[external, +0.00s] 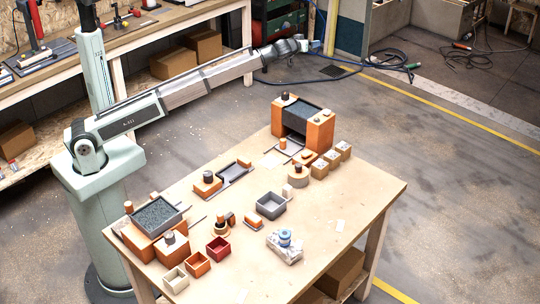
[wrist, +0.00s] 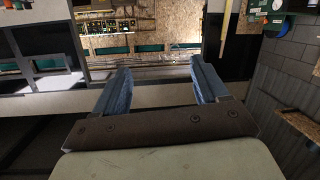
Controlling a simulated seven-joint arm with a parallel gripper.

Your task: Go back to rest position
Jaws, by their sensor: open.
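My gripper (external: 315,45) is at the far end of my outstretched arm in the external view, high up beyond the back of the wooden table (external: 340,205). In the wrist view my gripper (wrist: 158,85) shows two blue fingers spread wide apart, with nothing between them. It is far from everything on the table. The wrist view shows shelving and wall panels in the distance, and no tabletop objects.
On the table stand an orange block arch with a dark panel (external: 305,118), a grey bin (external: 271,205), a dark red bin (external: 218,248), a gravel-filled tray (external: 155,215) and several small parts. A workbench (external: 150,30) runs behind my arm. Cables (external: 385,60) lie on the floor at the back.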

